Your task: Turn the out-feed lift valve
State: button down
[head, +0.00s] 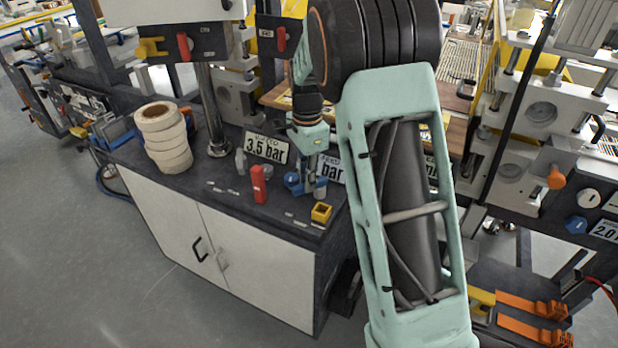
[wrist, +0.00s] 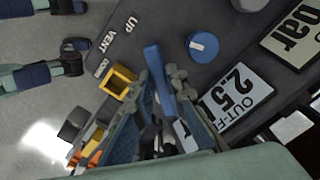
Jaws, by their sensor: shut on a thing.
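The out-feed lift valve shows in the wrist view as a blue lever (wrist: 156,65) beside a plate marked UP, VENT and a partly hidden third word. My gripper (wrist: 161,84) is shut on this lever, with one finger on each side; the lever's lower part lies between the fingers. In the head view my gripper (head: 313,184) reaches down onto the right part of the dark bench top, and its fingers mostly hide the lever there.
A blue round knob (wrist: 202,46) and a 2.5 sign (wrist: 236,98) stand close to the lever. A yellow square piece (head: 321,212) sits near the bench edge. A red lever (head: 259,184) and stacked tape rolls (head: 163,137) are to the left.

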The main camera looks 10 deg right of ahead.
jog(key=shift+w+m, duration=0.2)
jog(key=shift+m, duration=0.3)
jog(key=c, duration=1.9)
grip_release()
jog(key=shift+c, duration=0.2)
notch_tip(320, 180, up, 12)
jog(key=shift+r, duration=0.1)
